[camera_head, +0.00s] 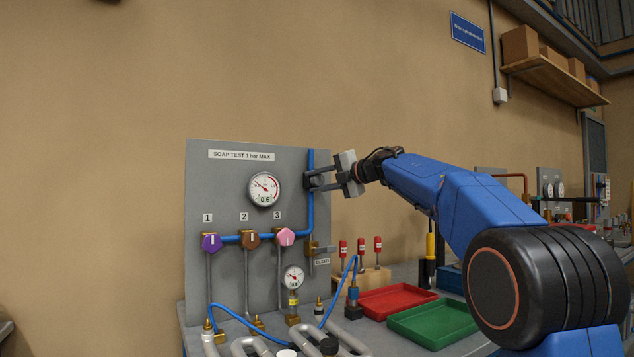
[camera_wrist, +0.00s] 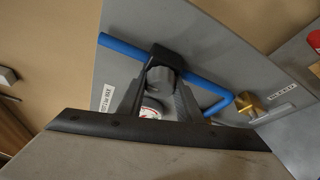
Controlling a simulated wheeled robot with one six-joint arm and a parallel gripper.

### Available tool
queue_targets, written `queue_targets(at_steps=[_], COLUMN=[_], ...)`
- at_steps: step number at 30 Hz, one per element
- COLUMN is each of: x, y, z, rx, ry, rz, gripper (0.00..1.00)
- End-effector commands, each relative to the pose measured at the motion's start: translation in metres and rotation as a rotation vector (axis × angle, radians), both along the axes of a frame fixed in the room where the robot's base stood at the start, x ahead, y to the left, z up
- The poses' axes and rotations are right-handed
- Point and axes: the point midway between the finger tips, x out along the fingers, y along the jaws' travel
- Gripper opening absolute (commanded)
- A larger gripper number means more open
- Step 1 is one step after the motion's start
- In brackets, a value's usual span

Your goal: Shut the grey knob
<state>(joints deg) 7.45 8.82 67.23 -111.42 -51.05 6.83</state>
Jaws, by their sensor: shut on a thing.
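The grey knob (camera_head: 313,181) sits on a dark fitting on the vertical blue pipe, at the upper right of the grey test panel. In the wrist view the knob (camera_wrist: 161,77) is a short grey cylinder between my two fingers. My gripper (camera_head: 328,180) reaches it from the right and is shut on it; the fingers (camera_wrist: 159,92) lie along its two sides. The knob's far side and any mark for its turn are hidden.
The panel (camera_head: 225,180) carries a large gauge (camera_head: 264,189) reading about 0.6, and purple (camera_head: 211,242), brown (camera_head: 250,240) and pink (camera_head: 285,237) knobs. A brass bleed valve (camera_head: 311,246) is below. Red (camera_head: 395,301) and green (camera_head: 432,323) trays lie on the bench.

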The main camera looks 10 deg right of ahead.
Motion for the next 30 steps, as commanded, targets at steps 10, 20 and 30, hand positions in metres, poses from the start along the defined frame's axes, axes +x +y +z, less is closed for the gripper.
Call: queue_targets(at_steps=[10, 20, 30], x=[0.001, -0.004, -0.049], y=[0.000, -0.004, -0.041], z=[-0.002, 0.001, 0.008], rx=[0.000, 0.002, 0.001], ry=[0.003, 0.001, 0.000], rz=[0.000, -0.001, -0.003], gripper=[0.49, 0.49, 0.49])
